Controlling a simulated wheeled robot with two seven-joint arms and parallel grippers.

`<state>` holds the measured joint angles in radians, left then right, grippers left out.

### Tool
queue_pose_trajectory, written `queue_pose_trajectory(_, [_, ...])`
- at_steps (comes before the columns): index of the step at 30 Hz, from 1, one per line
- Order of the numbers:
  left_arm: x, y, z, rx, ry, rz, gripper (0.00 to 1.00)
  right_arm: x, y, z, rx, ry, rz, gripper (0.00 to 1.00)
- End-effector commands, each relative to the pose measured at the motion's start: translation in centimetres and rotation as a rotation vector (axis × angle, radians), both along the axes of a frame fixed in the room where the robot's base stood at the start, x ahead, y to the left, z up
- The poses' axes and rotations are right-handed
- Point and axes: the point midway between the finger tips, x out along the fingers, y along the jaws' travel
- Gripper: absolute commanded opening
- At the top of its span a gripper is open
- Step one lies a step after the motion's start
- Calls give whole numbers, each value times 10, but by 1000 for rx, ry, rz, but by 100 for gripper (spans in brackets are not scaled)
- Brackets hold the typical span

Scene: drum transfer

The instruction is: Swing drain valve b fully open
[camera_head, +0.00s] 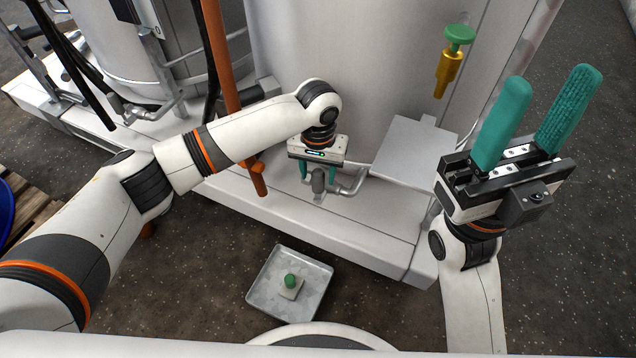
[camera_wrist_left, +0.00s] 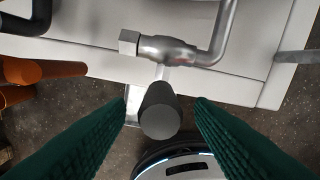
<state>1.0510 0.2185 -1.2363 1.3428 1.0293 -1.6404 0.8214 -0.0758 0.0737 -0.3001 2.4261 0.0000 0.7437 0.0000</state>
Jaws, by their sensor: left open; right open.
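The drain valve at my left gripper (camera_head: 318,174) is a grey metal body on a bent pipe (camera_head: 352,187), low at the front of the large white tank (camera_head: 320,60). No label is readable on it. In the left wrist view the valve (camera_wrist_left: 165,48) shows a lever with a dark round grip (camera_wrist_left: 160,112) pointing towards the camera. The green fingers of my left gripper stand apart on both sides of the grip, with visible gaps. My right gripper (camera_head: 548,80) is open, empty and raised at the right, away from the valve.
A yellow fitting with green knob (camera_head: 450,70) is on the tank. Another valve (camera_head: 135,112) is far left.

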Motion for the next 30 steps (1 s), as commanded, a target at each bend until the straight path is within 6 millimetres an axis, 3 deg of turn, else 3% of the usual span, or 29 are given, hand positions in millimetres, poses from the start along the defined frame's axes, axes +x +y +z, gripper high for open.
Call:
queue_pose_trajectory(1, [0,0,-10,1,1,0,49,0,0,-1,0,-17,-1,49])
queue_pose_trajectory(6, [0,0,-21,0,-1,1,49,0,1,5,-3,-41,-2,49])
queue_pose_trajectory(16, [0,0,-22,0,0,0,49,0,1,7,-4,-45,-3,49])
queue_pose_trajectory(17, [0,0,-22,0,0,0,47,0,1,7,-4,-45,-3,49])
queue_pose_trajectory(25, [0,0,-22,0,0,0,3,-1,1,7,-4,-47,-2,49])
queue_pose_trajectory(30, [0,0,-22,0,0,0,0,-1,1,8,-4,-47,-2,49])
